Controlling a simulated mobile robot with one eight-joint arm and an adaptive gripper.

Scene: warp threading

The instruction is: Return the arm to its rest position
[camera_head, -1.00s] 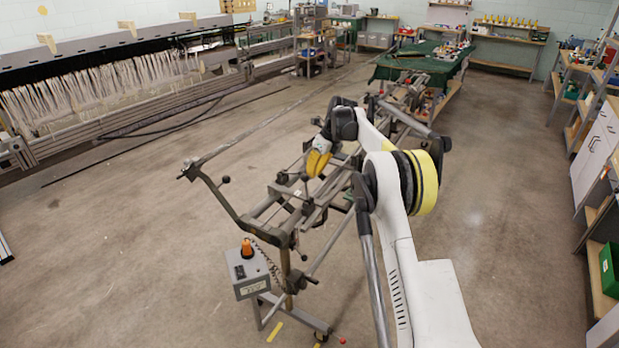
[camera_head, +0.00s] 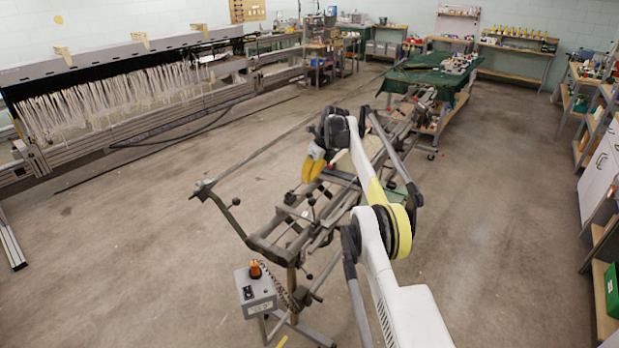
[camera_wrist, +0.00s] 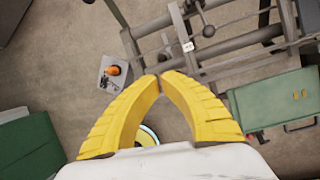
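My gripper (camera_head: 313,170) has yellow fingers and hangs over the metal warp frame (camera_head: 268,246) in the head view. In the wrist view my gripper (camera_wrist: 160,79) shows its two curved fingers with their tips meeting and nothing seen between the tips. The white arm is bent, with its elbow to the right of the frame. Parts of the warp frame (camera_wrist: 215,52) lie beyond the fingertips in the wrist view.
A grey control box (camera_head: 256,291) with an orange knob stands at the frame's near end. A green-covered table (camera_head: 428,76) is behind, and a long loom (camera_head: 120,85) runs along the left. Shelves (camera_head: 603,285) line the right. The floor between is open.

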